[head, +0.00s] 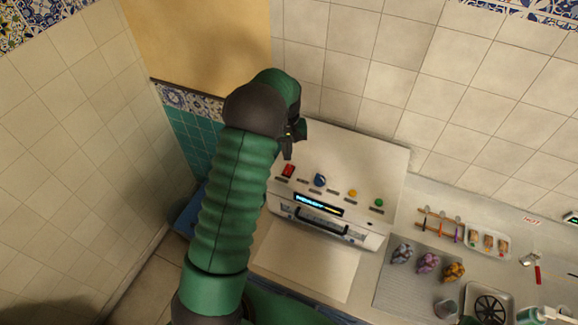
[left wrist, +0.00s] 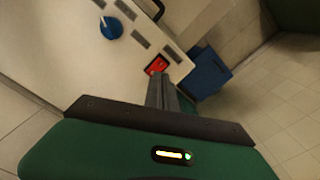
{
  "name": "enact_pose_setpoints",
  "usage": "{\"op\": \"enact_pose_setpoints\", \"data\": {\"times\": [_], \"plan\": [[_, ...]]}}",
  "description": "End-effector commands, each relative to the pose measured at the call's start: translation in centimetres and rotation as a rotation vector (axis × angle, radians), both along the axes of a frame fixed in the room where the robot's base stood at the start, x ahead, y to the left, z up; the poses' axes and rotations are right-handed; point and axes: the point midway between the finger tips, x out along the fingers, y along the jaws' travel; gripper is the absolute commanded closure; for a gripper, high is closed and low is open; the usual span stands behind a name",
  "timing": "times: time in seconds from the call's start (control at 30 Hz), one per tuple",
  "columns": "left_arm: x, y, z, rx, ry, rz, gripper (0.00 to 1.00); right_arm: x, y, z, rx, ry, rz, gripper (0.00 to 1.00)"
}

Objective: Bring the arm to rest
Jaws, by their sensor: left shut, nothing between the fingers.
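My left arm reaches up from the bottom of the head view. Its gripper (head: 288,147) is at the left edge of the white machine (head: 352,160), above the panel. In the left wrist view the gripper's fingers (left wrist: 161,92) are together with nothing between them. The panel has a red button (head: 288,170), a blue knob (head: 320,180), a yellow button (head: 352,193) and a green button (head: 379,202). The red button (left wrist: 157,66) and blue knob (left wrist: 112,28) also show in the left wrist view. The fingertips appear near the red button; contact cannot be told. My right gripper is not seen.
A lit display (head: 320,204) and dark handle (head: 322,222) are on the machine's front. A blue box (left wrist: 208,72) sits beside the machine. Tiled walls close the left and back.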

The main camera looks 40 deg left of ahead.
Motion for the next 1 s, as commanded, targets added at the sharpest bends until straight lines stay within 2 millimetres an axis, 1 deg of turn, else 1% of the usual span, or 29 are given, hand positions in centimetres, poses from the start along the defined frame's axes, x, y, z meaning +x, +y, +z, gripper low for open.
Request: {"op": "enact_pose_setpoints", "data": {"times": [0.27,0.37,0.47,0.5,0.57,0.6,0.67,0.7,0.77,0.8,0.9,1.0], "plan": [[0.0,0.0,-0.1,0.0,0.0,0.0,1.0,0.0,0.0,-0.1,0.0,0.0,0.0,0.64],[-0.1,-0.8,-0.8,0.0,-0.006,-0.019,1.0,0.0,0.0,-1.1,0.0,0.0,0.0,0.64],[-0.7,-3.9,-2.8,0.006,-0.029,-0.096,1.0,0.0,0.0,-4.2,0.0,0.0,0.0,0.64],[-1.3,-5.8,-3.9,0.011,-0.043,-0.148,1.0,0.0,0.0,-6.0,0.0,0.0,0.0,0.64],[-2.6,-9.0,-5.7,0.02,-0.07,-0.239,1.0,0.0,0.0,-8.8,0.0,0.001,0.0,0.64],[-3.7,-11.2,-6.9,0.028,-0.088,-0.306,1.0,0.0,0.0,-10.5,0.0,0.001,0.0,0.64],[-5.7,-14.4,-8.7,0.039,-0.115,-0.41,1.0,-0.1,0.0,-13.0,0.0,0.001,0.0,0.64],[-7.1,-16.3,-9.9,0.048,-0.133,-0.481,1.0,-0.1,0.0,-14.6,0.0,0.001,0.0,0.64],[-9.5,-18.8,-11.7,0.061,-0.16,-0.58,1.0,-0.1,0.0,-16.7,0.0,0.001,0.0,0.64],[-11.0,-20.1,-12.8,0.069,-0.174,-0.641,1.0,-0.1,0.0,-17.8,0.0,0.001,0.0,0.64],[-14.1,-22.3,-14.7,0.086,-0.204,-0.757,1.0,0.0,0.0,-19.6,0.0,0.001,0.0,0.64],[-15.7,-23.3,-15.4,0.095,-0.217,-0.817,1.0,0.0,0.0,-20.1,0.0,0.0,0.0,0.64]]}}
